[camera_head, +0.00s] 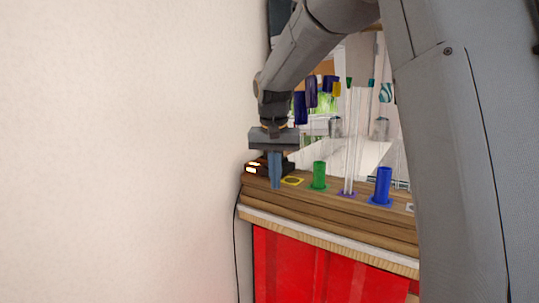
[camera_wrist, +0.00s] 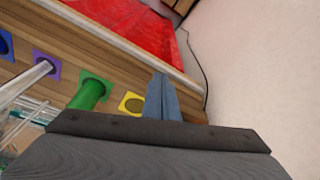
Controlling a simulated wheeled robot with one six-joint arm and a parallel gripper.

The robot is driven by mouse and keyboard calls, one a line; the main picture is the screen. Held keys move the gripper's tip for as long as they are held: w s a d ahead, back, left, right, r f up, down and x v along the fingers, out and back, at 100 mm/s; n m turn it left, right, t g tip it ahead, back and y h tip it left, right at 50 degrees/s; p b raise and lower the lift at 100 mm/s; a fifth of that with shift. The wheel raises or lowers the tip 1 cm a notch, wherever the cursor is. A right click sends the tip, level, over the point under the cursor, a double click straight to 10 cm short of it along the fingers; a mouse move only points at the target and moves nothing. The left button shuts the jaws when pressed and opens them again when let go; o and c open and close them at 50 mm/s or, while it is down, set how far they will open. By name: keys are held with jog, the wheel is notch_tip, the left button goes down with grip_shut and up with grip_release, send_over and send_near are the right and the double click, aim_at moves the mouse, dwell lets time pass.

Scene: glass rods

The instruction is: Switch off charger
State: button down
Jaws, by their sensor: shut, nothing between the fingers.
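The charger (camera_head: 256,169) appears to be the small dark box with bright lit spots at the left end of the wooden bench, close to the wall, in the head view. Its switch is too small to make out. My gripper (camera_head: 276,186) points down just right of the box, its blue-grey fingers shut together with nothing between them. I cannot tell whether the fingers touch the box or the bench. The shut fingers (camera_wrist: 161,78) also show in the wrist view, where the charger is not visible.
A yellow square holder (camera_head: 292,181), a green tube (camera_head: 319,175), clear glass rods (camera_head: 353,140) and a blue tube (camera_head: 382,185) stand along the wooden bench (camera_head: 330,218). A pale wall (camera_head: 120,150) closes off the left. A black cable (camera_head: 235,230) hangs beside the bench.

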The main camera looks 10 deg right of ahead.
jog(key=w+r+m, duration=0.2)
jog(key=w+r, duration=0.2)
jog(key=r, duration=0.4)
jog(key=w+r+m+h, duration=0.1)
jog(key=w+r+m, duration=0.1)
jog(key=w+r, duration=0.3)
jog(key=shift+r+m+t, duration=0.3)
jog(key=shift+r+m, duration=0.1)
jog(key=shift+r, duration=1.9)
jog(key=shift+f, duration=0.1)
jog(key=p+x, duration=0.1)
jog(key=x, duration=0.3)
jog(key=p+x, duration=0.1)
jog(key=x, duration=0.3)
jog(key=a+p+x, duration=0.1)
jog(key=p+x, duration=0.1)
jog(key=x, duration=0.2)
jog(key=shift+s+d+f, duration=0.1)
jog(key=shift+s+f, duration=0.05)
jog(key=shift+f, duration=0.8)
